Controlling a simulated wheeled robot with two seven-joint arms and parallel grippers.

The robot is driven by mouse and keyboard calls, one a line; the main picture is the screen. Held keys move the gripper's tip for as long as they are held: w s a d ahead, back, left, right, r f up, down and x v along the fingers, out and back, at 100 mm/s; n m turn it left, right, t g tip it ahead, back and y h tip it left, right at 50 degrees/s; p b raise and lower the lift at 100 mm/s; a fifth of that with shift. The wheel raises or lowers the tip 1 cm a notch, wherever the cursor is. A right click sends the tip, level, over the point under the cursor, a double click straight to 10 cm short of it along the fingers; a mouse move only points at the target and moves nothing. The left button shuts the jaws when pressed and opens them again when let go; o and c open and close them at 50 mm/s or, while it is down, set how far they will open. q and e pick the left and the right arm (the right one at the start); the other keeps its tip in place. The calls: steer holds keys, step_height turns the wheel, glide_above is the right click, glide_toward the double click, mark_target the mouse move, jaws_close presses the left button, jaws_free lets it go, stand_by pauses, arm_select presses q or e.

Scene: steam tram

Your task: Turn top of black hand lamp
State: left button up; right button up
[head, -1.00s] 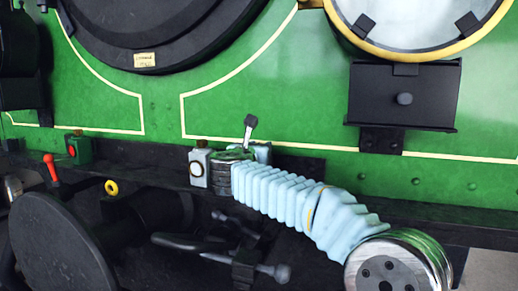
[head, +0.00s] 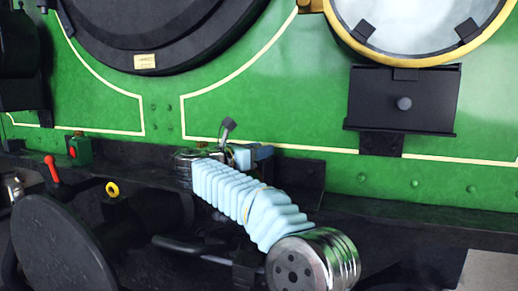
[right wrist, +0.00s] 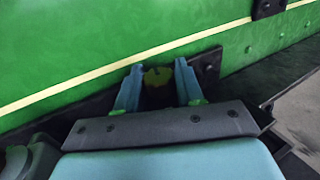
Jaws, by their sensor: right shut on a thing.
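My right gripper (head: 252,155) is at the ledge on the green tram front, in the middle of the head view. In the right wrist view its two blue fingers (right wrist: 159,70) stand on either side of a dark object with a dull yellow top, which I take as the black hand lamp (right wrist: 157,78). The gripper is shut on it; exact finger contact is hard to see. The lamp's lower part is hidden by the gripper body. In the head view my wrist and gripper hide the lamp. My left gripper is not in view.
A green lamp with a red lens (head: 78,149) stands on the ledge at left. A red-knobbed lever (head: 52,168) and a yellow ring (head: 112,188) are near it. A black box bracket (head: 403,98) sits under the round headlight at right.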

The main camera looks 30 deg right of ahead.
steer(key=shift+f, duration=0.1)
steer(key=o, duration=1)
steer(key=shift+w, duration=0.1)
steer(key=shift+c, duration=0.2)
steer(key=b+v, duration=0.2)
steer(key=v, duration=1.2)
steer(key=shift+d, duration=0.1)
